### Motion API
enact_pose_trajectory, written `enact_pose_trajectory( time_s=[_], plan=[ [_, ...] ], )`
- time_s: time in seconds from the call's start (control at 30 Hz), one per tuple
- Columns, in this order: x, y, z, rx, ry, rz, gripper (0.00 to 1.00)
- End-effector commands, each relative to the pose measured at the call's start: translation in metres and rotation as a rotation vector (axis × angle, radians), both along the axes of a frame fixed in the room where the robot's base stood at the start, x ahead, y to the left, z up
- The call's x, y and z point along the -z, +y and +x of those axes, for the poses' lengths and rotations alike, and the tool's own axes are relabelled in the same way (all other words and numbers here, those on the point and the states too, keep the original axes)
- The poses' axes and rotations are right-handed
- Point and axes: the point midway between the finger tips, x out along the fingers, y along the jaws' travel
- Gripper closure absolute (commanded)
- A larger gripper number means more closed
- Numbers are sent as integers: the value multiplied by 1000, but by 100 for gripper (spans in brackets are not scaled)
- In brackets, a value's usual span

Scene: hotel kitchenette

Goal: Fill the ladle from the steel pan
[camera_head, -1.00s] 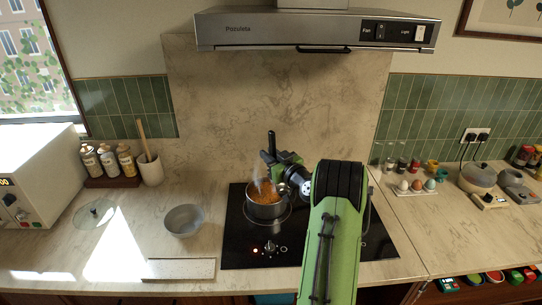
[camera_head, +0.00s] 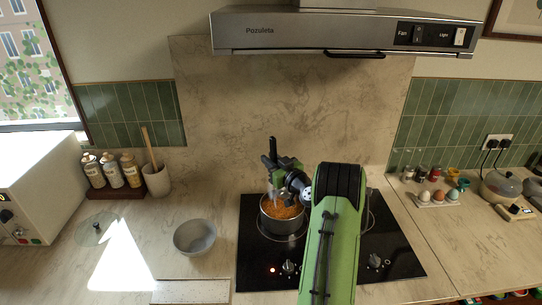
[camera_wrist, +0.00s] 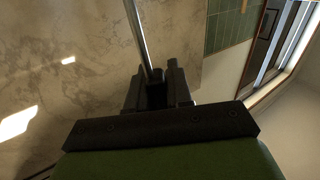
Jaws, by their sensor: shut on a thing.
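The steel pan (camera_head: 283,229) stands on the left part of the black cooktop, with orange-brown food (camera_head: 280,209) inside. My gripper (camera_head: 279,164) is above the pan's back rim, shut on the ladle. The ladle's dark handle end (camera_head: 272,146) sticks up above the fingers, and its thin shaft runs down toward the pan. The ladle's bowl cannot be made out; it seems to be down in the food. In the wrist view the ladle's metal shaft (camera_wrist: 138,38) stands between the dark fingers (camera_wrist: 157,92).
A grey bowl (camera_head: 195,237) stands left of the cooktop (camera_head: 253,268), behind a pale board (camera_head: 190,292). A glass lid (camera_head: 97,229) lies farther left. Bottles (camera_head: 112,170) and a utensil crock (camera_head: 157,180) stand behind. The range hood (camera_head: 340,31) hangs overhead.

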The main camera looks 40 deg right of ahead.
Motion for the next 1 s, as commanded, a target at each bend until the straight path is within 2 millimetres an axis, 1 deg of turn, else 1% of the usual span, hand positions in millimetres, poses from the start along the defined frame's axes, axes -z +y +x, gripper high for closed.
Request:
enact_pose_trajectory(
  time_s=[0.03,0.2,1.0],
  plan=[
    [6,0,0,0,0,0,100],
    [21,0,0,0,-2,-2,100],
    [79,0,0,0,-2,-1,100]
  ],
)
